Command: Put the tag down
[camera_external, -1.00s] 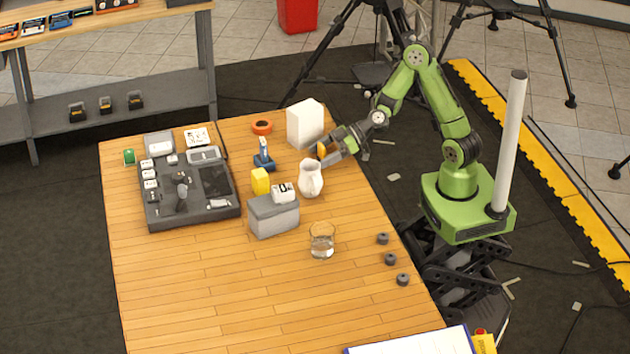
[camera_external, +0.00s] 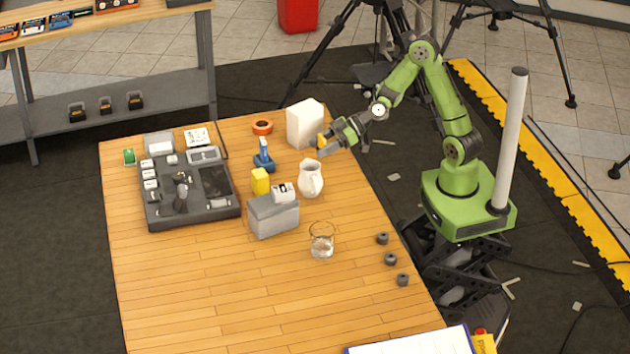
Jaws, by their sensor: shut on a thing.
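My gripper (camera_external: 325,146) is above the far right part of the wooden table (camera_external: 240,300), between the white box and the white pitcher. It is shut on a small yellow-orange tag (camera_external: 321,141), which shows at the fingertips. The tag is partly hidden by the fingers. The tag appears to be above the table top; its exact height cannot be told.
A white box (camera_external: 304,124) stands just left of my gripper, and a white pitcher (camera_external: 311,179) stands just below it. A grey box (camera_external: 273,216), a glass (camera_external: 322,241) and a dark tray (camera_external: 160,213) stand further off. The table's front is largely clear.

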